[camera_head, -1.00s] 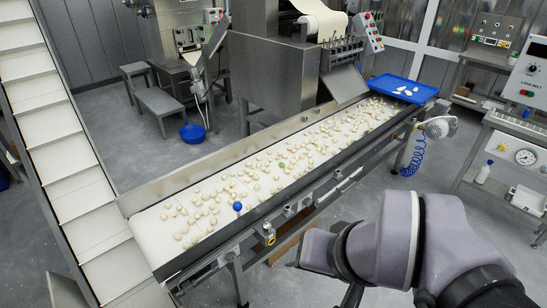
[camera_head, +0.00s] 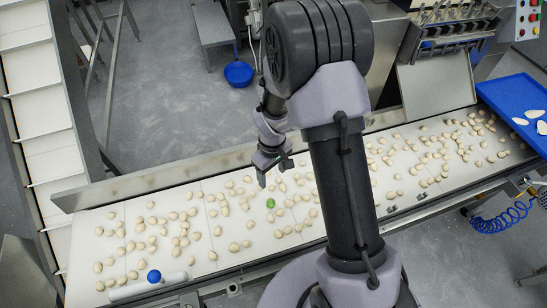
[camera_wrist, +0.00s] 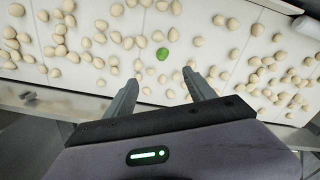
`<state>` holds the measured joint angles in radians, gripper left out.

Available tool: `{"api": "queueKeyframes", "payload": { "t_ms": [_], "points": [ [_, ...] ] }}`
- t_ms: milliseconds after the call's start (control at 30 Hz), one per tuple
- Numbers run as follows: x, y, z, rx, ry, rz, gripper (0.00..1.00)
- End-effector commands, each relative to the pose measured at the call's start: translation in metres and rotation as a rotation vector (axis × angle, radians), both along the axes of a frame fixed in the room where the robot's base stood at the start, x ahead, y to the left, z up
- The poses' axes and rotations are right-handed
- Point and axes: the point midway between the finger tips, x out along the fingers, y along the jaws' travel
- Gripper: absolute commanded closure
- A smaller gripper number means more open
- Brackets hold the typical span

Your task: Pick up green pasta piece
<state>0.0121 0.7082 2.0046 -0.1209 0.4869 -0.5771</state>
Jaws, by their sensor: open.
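The green pasta piece (camera_head: 270,203) lies on the white conveyor belt (camera_head: 75,235) among many pale pieces. It also shows in the wrist view (camera_wrist: 172,62), beyond the fingertips and roughly centred between them. My gripper (camera_head: 271,178) is above the belt, close to the green piece in the head view, with its fingers pointing down. In the wrist view my gripper (camera_wrist: 160,82) is open with two dark fingers spread apart and nothing between them. The gripper is apart from the green piece.
Pale pasta pieces (camera_head: 180,242) are scattered around the green one, some close by. A blue ball-topped knob (camera_head: 154,276) is at the belt's near left edge. Metal rails line the belt. A blue tray (camera_head: 515,95) with white pieces is at the right.

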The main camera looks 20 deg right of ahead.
Motion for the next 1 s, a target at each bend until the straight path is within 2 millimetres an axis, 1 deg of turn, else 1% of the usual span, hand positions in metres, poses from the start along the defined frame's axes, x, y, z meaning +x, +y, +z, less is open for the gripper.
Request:
{"api": "queueKeyframes", "payload": {
  "t_ms": [67,167,300,400,500,667,767,800,900,1000],
  "points": [
    [-0.001,0.000,-0.010,-0.001,0.009,0.013,0.36],
    [-0.002,0.000,-0.034,-0.001,0.012,0.015,0.36],
    [-0.002,0.001,-0.079,-0.002,0.012,0.013,0.36],
    [-0.002,0.001,-0.107,-0.001,0.012,0.013,0.36],
    [-0.002,0.001,-0.124,-0.001,0.011,0.012,0.36],
    [-0.002,0.002,-0.136,-0.001,0.008,0.012,0.36],
    [-0.001,0.004,-0.153,-0.001,0.008,0.012,0.36],
    [-0.001,0.004,-0.163,-0.001,0.009,0.011,0.36],
    [-0.001,0.005,-0.181,-0.001,0.009,0.012,0.36],
    [0.000,0.005,-0.183,-0.002,0.008,0.012,0.36]
  ]
}}
